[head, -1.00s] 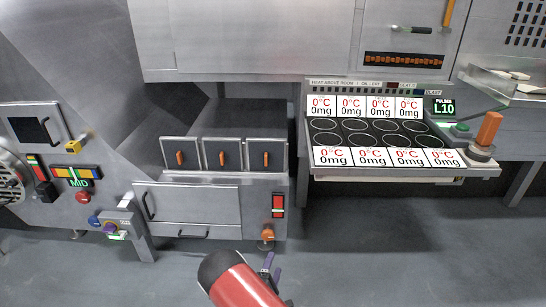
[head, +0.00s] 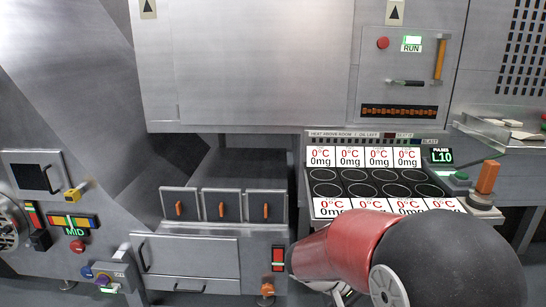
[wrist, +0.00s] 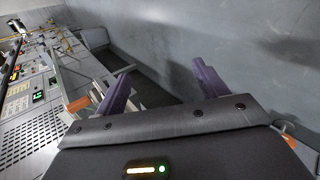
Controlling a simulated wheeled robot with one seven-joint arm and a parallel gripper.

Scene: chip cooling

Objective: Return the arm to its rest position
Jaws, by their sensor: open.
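My arm shows as a red and black link at the bottom right of the head view, in front of the lower part of the panel of round pads. My gripper is hidden behind it there. In the wrist view my gripper (wrist: 160,88) has two purple fingers spread well apart. Nothing is between them. Beyond the fingers are a grey wall and a dark floor area.
A panel (head: 322,176) with round black pads and 0°C, 0mg labels stands right of centre, partly covered by my arm. An orange lever (head: 487,177) is to its right. Three dark drawers (head: 222,206) with orange handles are left. A RUN display (head: 411,45) is above.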

